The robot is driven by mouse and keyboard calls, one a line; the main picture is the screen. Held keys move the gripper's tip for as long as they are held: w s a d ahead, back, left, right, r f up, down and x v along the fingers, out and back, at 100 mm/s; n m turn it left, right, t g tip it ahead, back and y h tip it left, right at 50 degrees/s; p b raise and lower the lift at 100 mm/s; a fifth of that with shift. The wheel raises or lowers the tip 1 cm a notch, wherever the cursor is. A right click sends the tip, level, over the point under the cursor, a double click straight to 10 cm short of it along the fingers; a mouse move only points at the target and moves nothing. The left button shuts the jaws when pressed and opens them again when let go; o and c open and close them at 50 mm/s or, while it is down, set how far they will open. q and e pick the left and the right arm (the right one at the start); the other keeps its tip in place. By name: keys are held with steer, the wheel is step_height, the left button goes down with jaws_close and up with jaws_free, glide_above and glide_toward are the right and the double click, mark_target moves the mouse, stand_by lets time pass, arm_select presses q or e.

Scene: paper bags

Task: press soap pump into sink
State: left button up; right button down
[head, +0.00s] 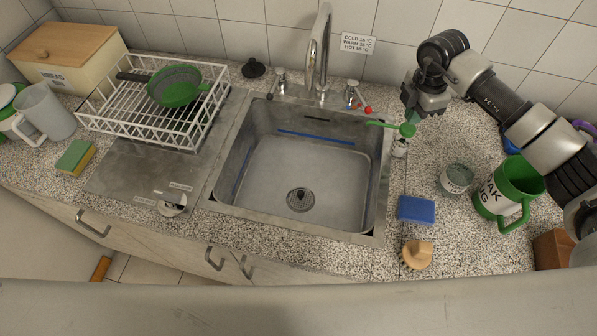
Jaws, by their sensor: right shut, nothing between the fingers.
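The soap pump has a green head (407,130) with a thin spout reaching left over the right rim of the sink (290,170). Its small pale lower part (399,149) stands on the counter just right of the sink. My right gripper (411,113) is shut and empty, pointing down close above the green pump head. I cannot tell whether it touches the head. The basin is empty, with a dark round drain in its floor. My left gripper is not in view.
Right of the sink are a blue sponge (416,210), a wooden brush (417,254), a small jar (456,178) and a green mug (522,185). The tall faucet (319,50) stands behind the basin. A white dish rack (150,125) stands at left.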

mark_target(409, 127)
steer(key=shift+f, duration=0.15)
stand_by(0.3)
steer(key=shift+f+b, duration=1.3)
steer(key=shift+f, duration=0.5)
steer(key=shift+r, duration=0.2)
steer(key=shift+r+p, duration=1.4)
steer(key=shift+r, duration=0.35)
step_height(409, 127, up, 6)
steer(key=p, duration=0.4)
steer(key=shift+f, duration=0.1)
